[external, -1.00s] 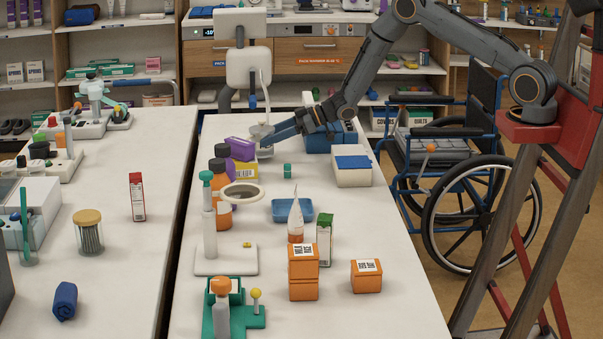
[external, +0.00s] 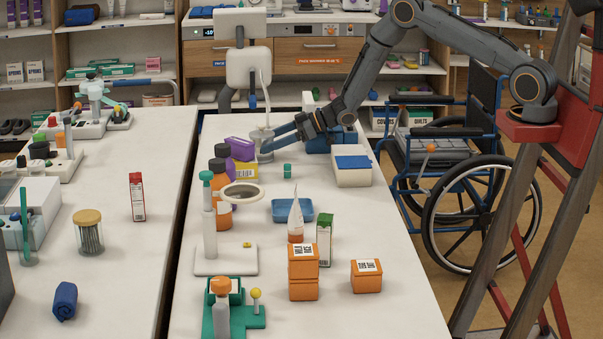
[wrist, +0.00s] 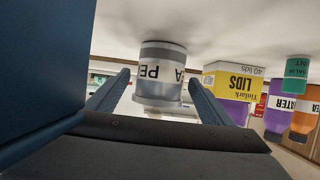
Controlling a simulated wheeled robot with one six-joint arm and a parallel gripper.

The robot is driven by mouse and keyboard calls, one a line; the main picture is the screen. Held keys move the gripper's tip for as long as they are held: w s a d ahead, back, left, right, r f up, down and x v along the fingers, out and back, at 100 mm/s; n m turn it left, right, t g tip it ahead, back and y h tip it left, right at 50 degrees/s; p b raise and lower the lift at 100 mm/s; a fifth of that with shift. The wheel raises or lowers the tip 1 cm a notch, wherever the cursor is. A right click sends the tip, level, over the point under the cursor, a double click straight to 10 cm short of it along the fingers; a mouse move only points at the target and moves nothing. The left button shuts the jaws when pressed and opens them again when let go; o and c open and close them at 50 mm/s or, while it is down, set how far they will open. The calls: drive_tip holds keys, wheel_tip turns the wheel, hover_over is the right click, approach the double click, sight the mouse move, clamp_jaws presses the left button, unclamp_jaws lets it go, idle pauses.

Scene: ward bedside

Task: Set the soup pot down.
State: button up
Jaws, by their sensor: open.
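The soup pot (wrist: 160,72) is a grey cylinder with a white label reading "PEA". The wrist view shows it upside down, with its base against the pale tabletop, and it appears to stand upright there. In the external view the pot (external: 262,138) is small and partly hidden by the fingers, beside the purple and yellow boxes. My gripper (wrist: 158,98) is open, with one finger on each side of the pot and gaps visible between them and it. In the external view my gripper (external: 268,146) reaches in from the right, low over the table.
A yellow LIDS box (wrist: 232,82) stands close beside the pot. A blue tray (external: 280,214) lies further forward. The table's left edge is close.

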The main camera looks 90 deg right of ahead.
drive_tip(key=shift+r, duration=0.2)
drive_tip(key=shift+s+r, duration=0.15)
drive_tip(key=shift+s, duration=0.1)
drive_tip(key=b+v, duration=0.2)
drive_tip(key=v, duration=0.9)
drive_tip(key=s+a+r+g+h, duration=0.1)
drive_tip(key=a+r+g, duration=0.15)
drive_tip(key=a, duration=0.65)
drive_tip(key=s+a+r+g+h, duration=0.1)
drive_tip(key=a+r+g, duration=0.15)
drive_tip(key=a, duration=0.55)
drive_tip(key=s+a+r+g+y, duration=0.1)
drive_tip(key=s+a+g, duration=0.6)
drive_tip(key=s+a, duration=1.6)
drive_tip(key=shift+s+r+y, duration=0.4)
drive_tip(key=shift+s+y, duration=0.1)
drive_tip(key=shift+f, duration=0.15)
